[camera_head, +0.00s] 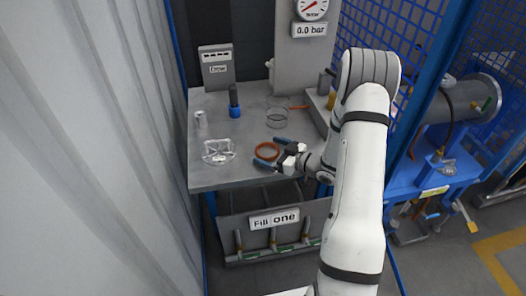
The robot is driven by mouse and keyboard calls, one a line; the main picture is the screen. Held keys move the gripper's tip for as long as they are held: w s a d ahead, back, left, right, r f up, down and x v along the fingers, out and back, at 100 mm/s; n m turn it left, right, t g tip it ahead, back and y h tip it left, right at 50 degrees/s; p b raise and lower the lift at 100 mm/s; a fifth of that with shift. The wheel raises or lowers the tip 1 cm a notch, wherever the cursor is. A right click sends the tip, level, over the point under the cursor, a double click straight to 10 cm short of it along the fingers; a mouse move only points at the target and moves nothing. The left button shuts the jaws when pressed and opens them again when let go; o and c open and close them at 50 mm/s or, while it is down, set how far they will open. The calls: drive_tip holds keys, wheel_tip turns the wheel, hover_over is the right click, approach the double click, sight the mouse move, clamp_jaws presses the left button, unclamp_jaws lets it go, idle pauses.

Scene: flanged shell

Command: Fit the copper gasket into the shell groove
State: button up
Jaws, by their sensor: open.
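The copper gasket (267,151) is an orange-brown ring lying on the grey bench top, near the front edge. My gripper (271,152) is open, reaching in from the right. Its two blue-tipped fingers lie apart, one at the ring's far side and one at its near side. I cannot tell whether they touch it or hover above it. A grey flanged shell (450,108) lies on its side on a blue stand at the right. Its groove cannot be made out, and my arm covers part of this area.
The grey bench (235,180) also holds a white spoked part (218,151), a small metal cylinder (201,118), a dark blue-based tool (234,102) and a clear round dish (277,118). A blue mesh fence (415,35) stands behind my arm. A "Fill one" rack (274,219) is below.

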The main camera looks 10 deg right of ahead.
drive_tip(key=shift+c, duration=0.3)
drive_tip(key=c, duration=1.1)
drive_tip(key=s+p, duration=0.5)
drive_tip(key=s, duration=1.3)
drive_tip(key=shift+r, duration=0.15)
